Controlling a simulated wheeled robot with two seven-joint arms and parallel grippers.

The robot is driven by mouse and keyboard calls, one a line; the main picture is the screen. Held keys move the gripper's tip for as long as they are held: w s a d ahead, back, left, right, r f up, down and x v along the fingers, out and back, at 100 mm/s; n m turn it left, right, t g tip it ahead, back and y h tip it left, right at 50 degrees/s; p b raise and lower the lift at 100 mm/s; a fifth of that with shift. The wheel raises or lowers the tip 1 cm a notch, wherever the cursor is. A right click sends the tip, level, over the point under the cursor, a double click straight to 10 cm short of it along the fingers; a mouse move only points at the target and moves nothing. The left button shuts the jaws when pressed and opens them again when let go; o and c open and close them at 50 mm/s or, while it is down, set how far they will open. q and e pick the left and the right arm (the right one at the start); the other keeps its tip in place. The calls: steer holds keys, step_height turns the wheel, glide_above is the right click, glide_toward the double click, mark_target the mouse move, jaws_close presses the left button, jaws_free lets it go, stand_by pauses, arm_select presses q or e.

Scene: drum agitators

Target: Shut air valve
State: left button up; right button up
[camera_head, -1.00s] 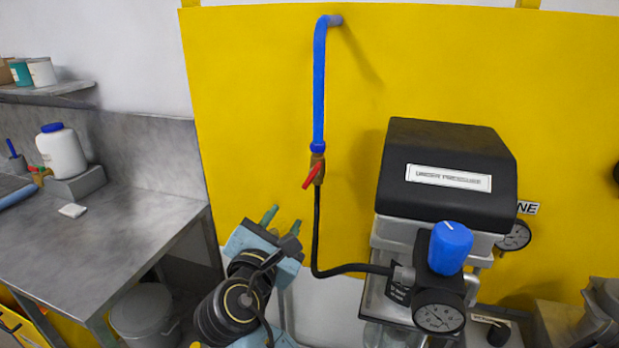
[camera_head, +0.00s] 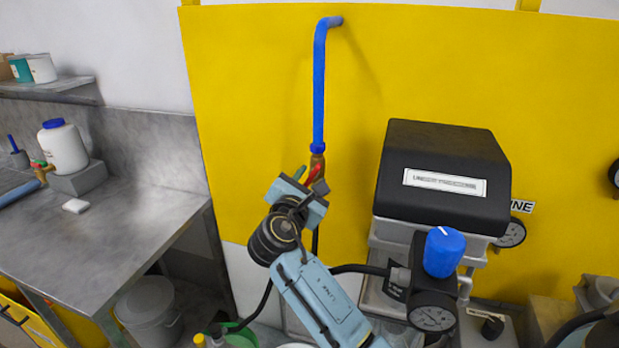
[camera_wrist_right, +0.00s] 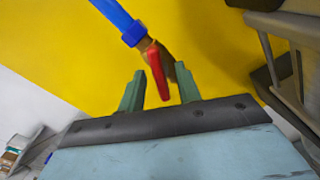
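The air valve is a brass fitting (camera_head: 317,163) with a red lever (camera_head: 313,175) at the lower end of the blue pipe (camera_head: 319,100). My right gripper (camera_head: 306,174) is up at the valve, its body hiding the hose below. In the right wrist view the red lever (camera_wrist_right: 158,74) reaches down between the two green fingertips of my right gripper (camera_wrist_right: 158,88). The fingers are apart, with a gap on each side of the lever. Whether either finger touches it I cannot tell. My left gripper is not in view.
A black machine (camera_head: 440,175) with a blue knob (camera_head: 444,251) and a pressure gauge (camera_head: 432,315) stands right of the valve. A black hose (camera_head: 362,269) runs to it. A steel bench (camera_head: 110,230) is at the left. The yellow panel (camera_head: 250,100) is behind.

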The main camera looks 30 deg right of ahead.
jaws_close()
stand_by(0.5)
steer(key=m+b, duration=0.2)
steer(key=m, duration=0.3)
steer(key=shift+f+m, duration=0.15)
steer(key=shift+m, duration=0.15)
steer(key=m+b, duration=0.2)
steer(key=m, duration=0.2)
steer(key=shift+b, duration=0.4)
steer(key=shift+m+b, duration=0.7)
steer(key=shift+m, duration=0.6)
jaws_free()
